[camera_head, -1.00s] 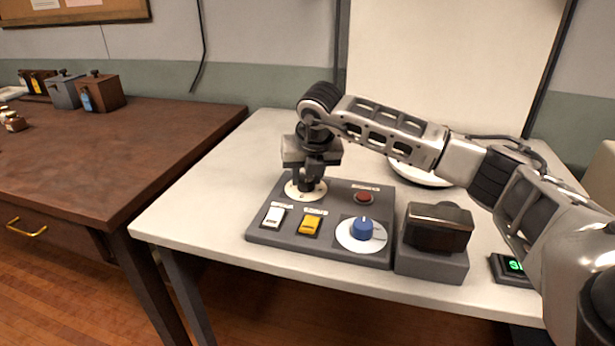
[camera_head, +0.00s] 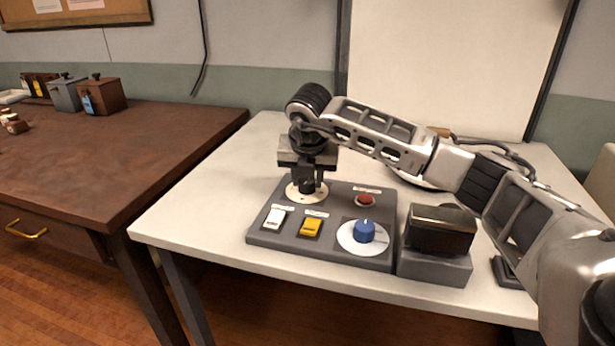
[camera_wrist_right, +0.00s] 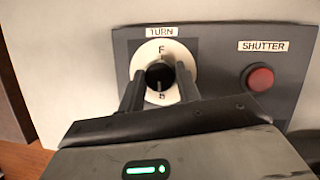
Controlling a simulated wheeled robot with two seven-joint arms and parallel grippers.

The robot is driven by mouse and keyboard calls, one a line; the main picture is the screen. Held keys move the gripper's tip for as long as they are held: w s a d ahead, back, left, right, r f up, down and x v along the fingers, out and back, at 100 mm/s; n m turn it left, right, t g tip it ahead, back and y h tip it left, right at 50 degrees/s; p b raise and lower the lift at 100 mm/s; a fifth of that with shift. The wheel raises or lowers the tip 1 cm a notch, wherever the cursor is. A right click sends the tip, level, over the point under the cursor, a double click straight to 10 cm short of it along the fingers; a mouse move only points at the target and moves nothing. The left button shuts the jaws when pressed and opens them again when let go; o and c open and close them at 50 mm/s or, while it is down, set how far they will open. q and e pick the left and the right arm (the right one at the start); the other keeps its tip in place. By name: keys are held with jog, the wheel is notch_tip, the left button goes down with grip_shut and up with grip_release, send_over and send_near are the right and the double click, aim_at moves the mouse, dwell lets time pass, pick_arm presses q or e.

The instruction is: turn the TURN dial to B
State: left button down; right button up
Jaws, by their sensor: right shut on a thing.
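The TURN dial shows in the wrist view as a black knob (camera_wrist_right: 158,76) on a round white plate (camera_wrist_right: 178,52), below a TURN label. Small letters stand above and below the knob; they are too small to read surely. A light mark shows on the knob's lower part, towards the lower letter. My right gripper (camera_wrist_right: 160,90) is shut on the knob, one finger on each side. In the head view my right gripper (camera_head: 307,186) points down over the dial's white plate (camera_head: 293,194) at the panel's back left and hides the knob. My left gripper is out of view.
The grey panel (camera_head: 340,250) also bears a white switch (camera_head: 274,219), a yellow switch (camera_head: 311,228), a blue knob (camera_head: 364,232) and a red SHUTTER button (camera_head: 366,200). A dark box (camera_head: 440,232) stands right of it. The white table's left part is clear.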

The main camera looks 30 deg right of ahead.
jog(key=o, duration=1)
jog(key=shift+r, duration=0.1)
jog(key=shift+s+r, duration=0.1)
jog(key=shift+r, duration=0.2)
jog(key=v, duration=1.5)
jog(key=shift+r, duration=0.1)
